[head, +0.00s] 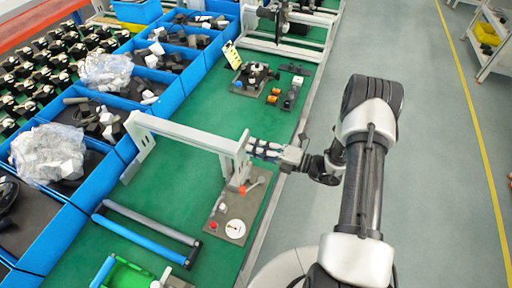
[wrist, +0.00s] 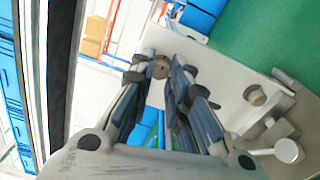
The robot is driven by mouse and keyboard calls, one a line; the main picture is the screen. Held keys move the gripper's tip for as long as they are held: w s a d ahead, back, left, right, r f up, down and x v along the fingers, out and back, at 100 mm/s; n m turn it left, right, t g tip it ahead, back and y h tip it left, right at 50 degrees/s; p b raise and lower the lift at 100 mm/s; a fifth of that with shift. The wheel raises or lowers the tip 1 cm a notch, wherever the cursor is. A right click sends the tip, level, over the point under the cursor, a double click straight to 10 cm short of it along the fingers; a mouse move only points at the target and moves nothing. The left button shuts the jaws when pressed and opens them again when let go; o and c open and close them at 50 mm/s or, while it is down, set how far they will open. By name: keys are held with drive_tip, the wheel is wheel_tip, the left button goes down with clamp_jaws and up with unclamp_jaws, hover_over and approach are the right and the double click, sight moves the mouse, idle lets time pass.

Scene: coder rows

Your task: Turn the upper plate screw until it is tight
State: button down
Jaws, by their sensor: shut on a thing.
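My gripper (head: 254,148) is at the upper end of the white upright plate (head: 239,168) on the frame's near leg. In the wrist view my gripper (wrist: 162,70) has its fingertips close together around a small brownish round knob, the upper plate screw (wrist: 160,68). The screw is mostly hidden by the fingers, and its seating against the plate cannot be made out. A second round knob (wrist: 254,95) sticks out of the pale plate (wrist: 228,78), apart from the fingers. In the head view the screw is hidden behind the gripper.
A grey base (head: 225,215) with a white dial, a red button and an orange-tipped lever stands below the gripper. The white frame's crossbar (head: 185,133) runs left. Blue bins (head: 95,165) line the far side. A blue bar frame (head: 145,230) lies on the green table.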

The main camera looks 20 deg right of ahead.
drive_tip(key=c, duration=1.5)
unclamp_jaws()
drive_tip(key=v, duration=1.2)
